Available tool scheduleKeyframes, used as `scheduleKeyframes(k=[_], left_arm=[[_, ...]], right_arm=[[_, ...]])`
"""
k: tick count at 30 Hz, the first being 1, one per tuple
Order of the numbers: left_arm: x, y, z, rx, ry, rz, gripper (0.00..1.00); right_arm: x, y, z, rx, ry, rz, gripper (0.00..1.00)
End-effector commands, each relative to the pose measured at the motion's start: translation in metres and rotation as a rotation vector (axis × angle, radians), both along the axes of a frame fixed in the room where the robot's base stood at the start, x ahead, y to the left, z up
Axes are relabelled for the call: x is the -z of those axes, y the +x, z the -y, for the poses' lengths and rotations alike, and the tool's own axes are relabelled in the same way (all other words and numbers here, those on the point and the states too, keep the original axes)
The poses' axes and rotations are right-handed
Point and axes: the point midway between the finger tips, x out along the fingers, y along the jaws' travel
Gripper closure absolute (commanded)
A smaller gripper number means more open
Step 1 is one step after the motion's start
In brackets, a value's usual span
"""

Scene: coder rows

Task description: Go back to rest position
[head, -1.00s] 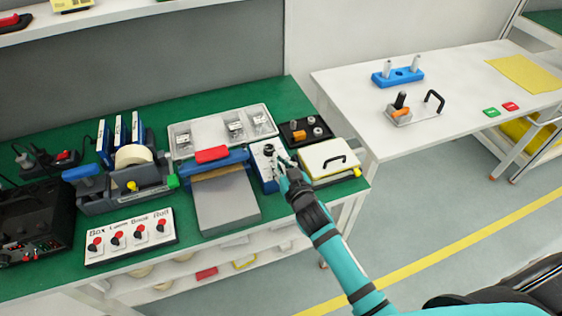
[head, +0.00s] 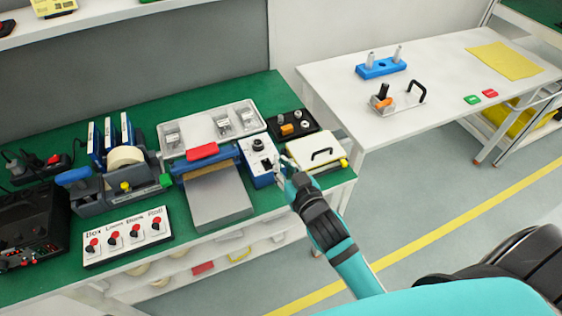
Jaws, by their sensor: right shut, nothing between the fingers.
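My right gripper (head: 282,175) is shut and empty. It is in front of the blue and white box with a black knob (head: 259,150), near the front edge of the green bench (head: 60,280). Its teal arm comes in from the bottom right. The gripper appears apart from the box, with the knob in clear sight. My left gripper is not in view.
The white lidded box (head: 316,150) with a black handle is close to the right gripper. A black tray (head: 300,115) with an orange part sits behind. A grey-plated device (head: 217,200) stands to the left.

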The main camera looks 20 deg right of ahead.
Motion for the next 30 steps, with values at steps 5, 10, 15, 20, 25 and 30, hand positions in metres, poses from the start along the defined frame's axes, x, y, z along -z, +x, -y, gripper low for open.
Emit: scheduleKeyframes(k=[5,10,15,20,25,30], left_arm=[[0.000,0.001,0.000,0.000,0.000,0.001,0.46],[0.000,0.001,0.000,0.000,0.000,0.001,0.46],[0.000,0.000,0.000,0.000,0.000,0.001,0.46],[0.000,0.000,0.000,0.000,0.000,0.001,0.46],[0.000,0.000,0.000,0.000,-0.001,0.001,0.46],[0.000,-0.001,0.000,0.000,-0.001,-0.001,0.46]], right_arm=[[0.000,0.000,0.000,0.000,-0.001,0.000,1.00],[0.000,0.000,0.000,0.000,-0.001,0.000,1.00],[0.013,-0.013,0.007,0.021,-0.012,-0.090,1.00],[0.049,-0.065,0.021,0.050,-0.047,-0.372,1.00],[0.073,-0.122,0.025,0.027,-0.079,-0.633,1.00],[0.083,-0.170,0.024,-0.017,-0.104,-0.821,1.00]])
